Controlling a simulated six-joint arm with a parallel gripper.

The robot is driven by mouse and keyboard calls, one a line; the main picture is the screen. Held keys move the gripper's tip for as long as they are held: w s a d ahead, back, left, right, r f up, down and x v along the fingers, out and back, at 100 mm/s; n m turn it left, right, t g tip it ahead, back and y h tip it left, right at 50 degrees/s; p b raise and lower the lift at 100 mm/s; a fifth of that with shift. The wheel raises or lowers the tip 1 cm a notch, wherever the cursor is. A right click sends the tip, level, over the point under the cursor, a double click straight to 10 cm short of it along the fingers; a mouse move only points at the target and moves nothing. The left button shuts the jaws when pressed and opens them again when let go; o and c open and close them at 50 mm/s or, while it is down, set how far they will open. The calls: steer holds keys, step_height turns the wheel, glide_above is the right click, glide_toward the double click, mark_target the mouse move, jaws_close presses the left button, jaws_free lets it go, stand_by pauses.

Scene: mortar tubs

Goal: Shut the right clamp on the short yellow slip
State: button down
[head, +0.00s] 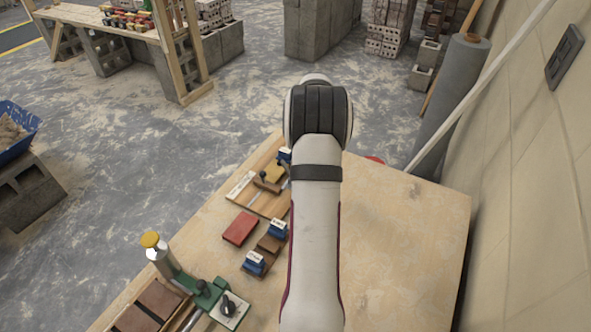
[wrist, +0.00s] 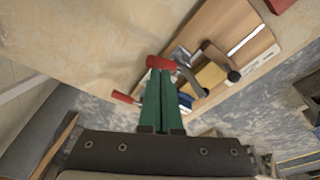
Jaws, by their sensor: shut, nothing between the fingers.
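The short yellow slip (wrist: 211,75) lies on a wooden board (wrist: 225,25) in the wrist view; it also shows in the head view (head: 274,173). A metal clamp (wrist: 180,55) with a red handle (wrist: 163,62) stands beside it. A second red handle (wrist: 124,97) shows to the left of my fingers. A metal arm and black knobs (wrist: 233,76) lie around the slip. My gripper (wrist: 160,76) is shut and empty, its green fingertips right at the nearer red handle; I cannot tell whether they touch. My arm hides the gripper in the head view.
The table's right part (head: 400,240) is clear. A wall and a grey roll (head: 450,95) stand beyond its right edge.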

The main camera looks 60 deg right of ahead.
steer(key=shift+s+f, duration=0.25)
steer(key=shift+f, duration=0.35)
steer(key=v, duration=0.4)
steer(key=d+v, duration=0.1)
steer(key=v, duration=0.2)
steer(key=shift+w+d+r, duration=0.1)
steer(key=shift+w, duration=0.25)
steer(key=w+a+r+n+y, duration=0.1)
steer(key=w+a+r, duration=0.15)
steer(key=a, duration=0.75)
steer(key=w+a+r+n, duration=0.1)
steer(key=w+a+r, duration=0.15)
steer(key=a, duration=0.75)
steer(key=w+a+r+n+y, duration=0.1)
steer(key=a+r, duration=0.3)
steer(key=a, duration=0.6)
steer(key=s+a+f+n+g+y, duration=0.1)
steer(key=s+a+f+n, duration=0.2)
steer(key=s+a, duration=1.3)
steer(key=a, duration=0.3)
steer(key=shift+a+y, duration=0.4)
steer(key=shift+s, duration=0.1)
